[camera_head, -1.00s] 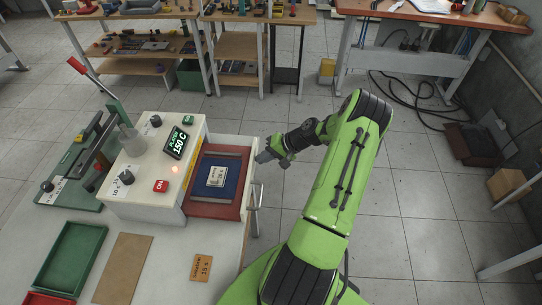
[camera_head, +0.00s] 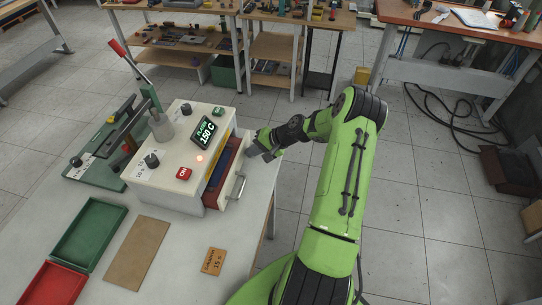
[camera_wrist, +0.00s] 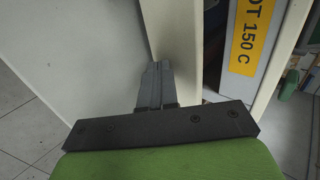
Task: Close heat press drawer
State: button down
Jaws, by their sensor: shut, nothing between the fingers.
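The heat press (camera_head: 170,150) is a white box on the table with a lit 150 C display and a red ON button. Its drawer (camera_head: 235,172) is partly out on the right side, with a narrow gap showing some red and blue inside. A metal handle (camera_head: 237,187) is on the drawer front. My gripper (camera_head: 260,150) is shut and empty at the far end of the drawer front. In the wrist view, the shut fingers (camera_wrist: 155,78) lie against or just over the white drawer panel (camera_wrist: 95,45); contact is unclear. A yellow HOT 150 C label (camera_wrist: 252,32) shows in the gap.
A lever press (camera_head: 115,145) stands left of the heat press. A green tray (camera_head: 90,233), a red tray (camera_head: 52,285), a brown board (camera_head: 138,252) and an orange tag (camera_head: 213,261) lie on the table. The floor right of the table is open.

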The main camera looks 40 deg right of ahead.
aim_at(244, 145)
jog(key=w+a, duration=0.2)
jog(key=w, duration=0.1)
jog(key=shift+w+a+b, duration=0.25)
jog(key=shift+a+b, duration=0.1)
jog(key=shift+a, duration=0.1)
jog(key=shift+w+a+r, duration=0.1)
jog(key=shift+w+r, duration=0.05)
